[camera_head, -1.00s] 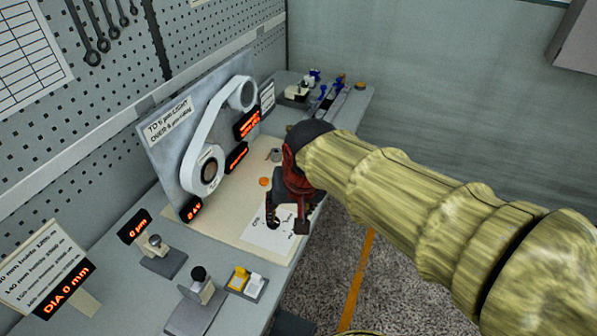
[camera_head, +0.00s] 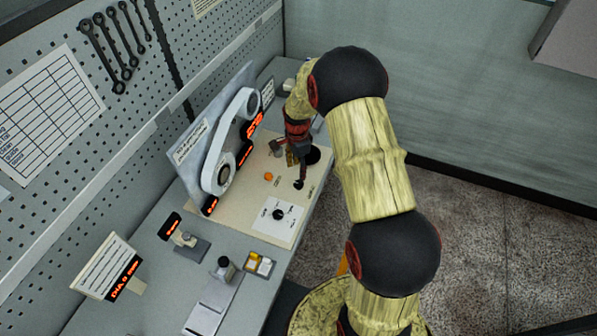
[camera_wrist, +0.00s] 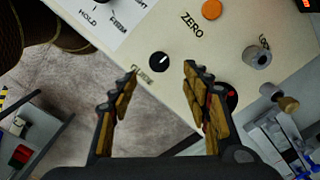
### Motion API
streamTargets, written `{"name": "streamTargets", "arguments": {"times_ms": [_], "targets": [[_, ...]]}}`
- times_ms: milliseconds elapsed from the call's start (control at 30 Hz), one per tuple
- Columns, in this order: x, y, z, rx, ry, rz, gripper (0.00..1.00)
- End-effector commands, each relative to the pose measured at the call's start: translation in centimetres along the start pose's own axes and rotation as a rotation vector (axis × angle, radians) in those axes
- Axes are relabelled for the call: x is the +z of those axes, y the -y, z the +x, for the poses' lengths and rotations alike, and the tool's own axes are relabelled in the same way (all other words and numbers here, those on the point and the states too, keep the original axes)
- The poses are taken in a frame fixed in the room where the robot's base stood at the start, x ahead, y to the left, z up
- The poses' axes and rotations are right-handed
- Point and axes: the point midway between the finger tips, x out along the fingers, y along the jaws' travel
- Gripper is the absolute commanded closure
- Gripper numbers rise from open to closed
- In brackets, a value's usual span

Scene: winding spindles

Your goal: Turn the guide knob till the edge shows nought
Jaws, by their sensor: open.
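A small black knob with a white pointer mark (camera_wrist: 160,61) stands on the cream panel beside a partly legible label, which seems to read GUIDE. It also shows in the head view (camera_head: 299,184). My gripper (camera_head: 297,167) is open above the panel near this knob. In the wrist view its two fingers (camera_wrist: 162,70) spread to either side of the knob, with nothing between them. Red-lit displays (camera_head: 245,153) stand by the white belt and rollers (camera_head: 222,145). Their digits are too small to read, so the edge value cannot be told.
An orange button marked ZERO (camera_wrist: 211,9) sits near the knob. A white card with another black knob (camera_head: 278,214) lies on the panel's near part. A grey cylinder (camera_wrist: 257,56) and a dark round part (camera_wrist: 230,96) stand to the right in the wrist view.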

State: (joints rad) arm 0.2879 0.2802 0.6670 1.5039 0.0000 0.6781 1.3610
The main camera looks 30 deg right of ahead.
Motion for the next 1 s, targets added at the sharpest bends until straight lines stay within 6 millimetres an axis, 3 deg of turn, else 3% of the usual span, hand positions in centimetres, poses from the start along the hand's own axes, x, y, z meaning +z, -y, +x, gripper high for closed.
{"name": "streamTargets", "arguments": {"times_ms": [267,633,1000], "targets": [[-0.4,-0.1,2.5,0.015,0.003,0.048,0.52],[-0.4,-0.1,7.7,0.015,0.003,0.045,0.52],[-0.4,-0.1,8.7,0.012,0.002,0.045,0.52]]}}
